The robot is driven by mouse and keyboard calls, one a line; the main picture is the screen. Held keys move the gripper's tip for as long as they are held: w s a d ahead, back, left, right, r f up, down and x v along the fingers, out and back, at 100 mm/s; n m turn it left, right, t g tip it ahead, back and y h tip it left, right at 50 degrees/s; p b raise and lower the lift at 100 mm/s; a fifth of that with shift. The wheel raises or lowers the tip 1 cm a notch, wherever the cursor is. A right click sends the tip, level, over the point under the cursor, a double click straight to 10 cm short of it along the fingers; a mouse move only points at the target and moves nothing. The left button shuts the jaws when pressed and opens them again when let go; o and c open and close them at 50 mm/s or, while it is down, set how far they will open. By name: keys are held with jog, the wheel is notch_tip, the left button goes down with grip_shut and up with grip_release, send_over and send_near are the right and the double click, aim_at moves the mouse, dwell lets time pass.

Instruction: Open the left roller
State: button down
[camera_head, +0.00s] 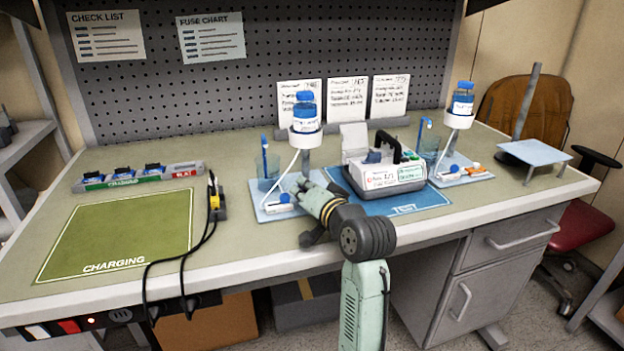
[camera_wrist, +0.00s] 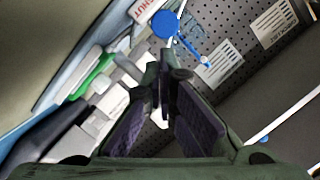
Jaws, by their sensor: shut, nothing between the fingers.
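The left roller clamp (camera_head: 283,199) is a small white piece with blue. It lies on the light blue left tray (camera_head: 268,212), below the left infusion bottle (camera_head: 304,113) and its white tube. My gripper (camera_head: 316,205) is low over the table, just right of this clamp; its fingertips are hard to make out there. In the wrist view my gripper (camera_wrist: 161,88) is shut, with nothing between its dark fingers. White parts with a green strip (camera_wrist: 92,76) lie left of the fingers, and a blue round-ended piece (camera_wrist: 165,25) shows above. I cannot tell the roller wheel's position.
The white pump (camera_head: 385,172) stands on a blue mat (camera_head: 405,203) right of my gripper. A yellow plug (camera_head: 214,198) with black cables is to the left. The green charging mat (camera_head: 120,235) is bare.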

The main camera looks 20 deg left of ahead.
jog(key=shift+f, duration=0.1)
jog(key=shift+s+a+p, duration=0.25)
jog(key=shift+s+a, duration=0.3)
jog(key=shift+a, duration=0.25)
jog(key=shift+s+a+p, duration=0.25)
jog(key=shift+s+a, duration=0.3)
jog(key=shift+a, duration=0.25)
